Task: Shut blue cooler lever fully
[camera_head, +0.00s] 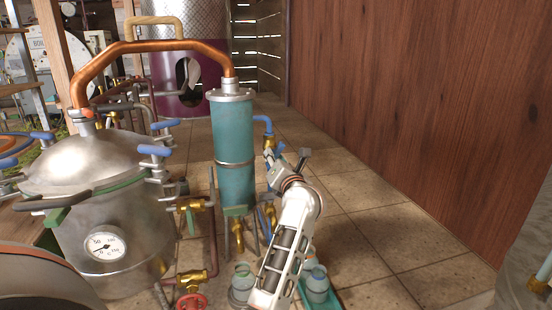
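The cooler (234,150) is a tall teal cylinder on thin legs, joined at its top to a copper pipe. A blue lever (263,122) sticks out at its upper right side, above a brass fitting. Another blue lever (270,213) shows low at its right side, partly behind my arm. My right gripper is out of view.
A steel still pot (110,225) with blue-handled clamps and a round gauge (105,245) stands at left. A red valve wheel (192,301) and small teal jars (317,284) are low in front. A wooden wall (420,100) bounds the right; tiled floor before it is free.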

